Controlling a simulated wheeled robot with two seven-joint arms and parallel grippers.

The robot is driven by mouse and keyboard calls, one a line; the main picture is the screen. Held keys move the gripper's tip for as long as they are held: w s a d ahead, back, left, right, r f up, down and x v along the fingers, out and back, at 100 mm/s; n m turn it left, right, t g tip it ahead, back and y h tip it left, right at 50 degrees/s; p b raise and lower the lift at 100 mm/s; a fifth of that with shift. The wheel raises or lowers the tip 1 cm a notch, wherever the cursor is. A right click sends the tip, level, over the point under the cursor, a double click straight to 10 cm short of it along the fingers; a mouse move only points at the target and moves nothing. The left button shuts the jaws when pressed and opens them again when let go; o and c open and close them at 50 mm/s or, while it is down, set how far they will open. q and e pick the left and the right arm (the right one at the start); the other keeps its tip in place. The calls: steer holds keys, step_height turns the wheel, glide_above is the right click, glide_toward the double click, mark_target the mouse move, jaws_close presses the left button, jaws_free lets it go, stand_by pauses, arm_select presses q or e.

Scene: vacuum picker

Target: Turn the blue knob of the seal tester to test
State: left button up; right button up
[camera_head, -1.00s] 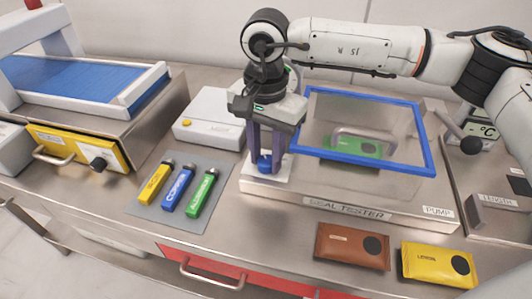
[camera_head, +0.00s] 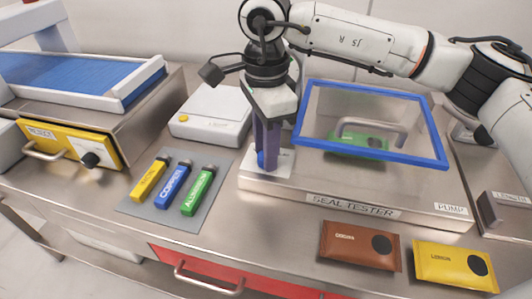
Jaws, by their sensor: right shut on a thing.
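The seal tester (camera_head: 300,193) is a steel box with a blue-framed clear lid (camera_head: 322,140), and a green packet (camera_head: 358,144) shows under the lid. The blue knob (camera_head: 261,159) stands on a pale plate (camera_head: 266,173) at the tester's left end. My right gripper (camera_head: 266,160) points down over the plate with its purple fingers shut on the knob, which they partly hide. The knob's setting marks cannot be read. My left gripper is not in view.
Yellow, blue and green labelled bars (camera_head: 172,187) lie on a grey mat left of the tester. A white box (camera_head: 210,115) stands behind them. Brown (camera_head: 360,246) and yellow (camera_head: 453,266) packets lie in front. A yellow-fronted drawer unit (camera_head: 66,143) stands at the left.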

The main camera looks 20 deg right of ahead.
steer(key=m+b, duration=0.1)
steer(key=m, duration=0.5)
steer(key=shift+w+b, duration=0.1)
steer(key=shift+b, duration=0.3)
steer(key=shift+r, duration=0.1)
steer(key=o, duration=0.8)
step_height(320, 180, up, 10)
steer(key=shift+r, duration=0.15)
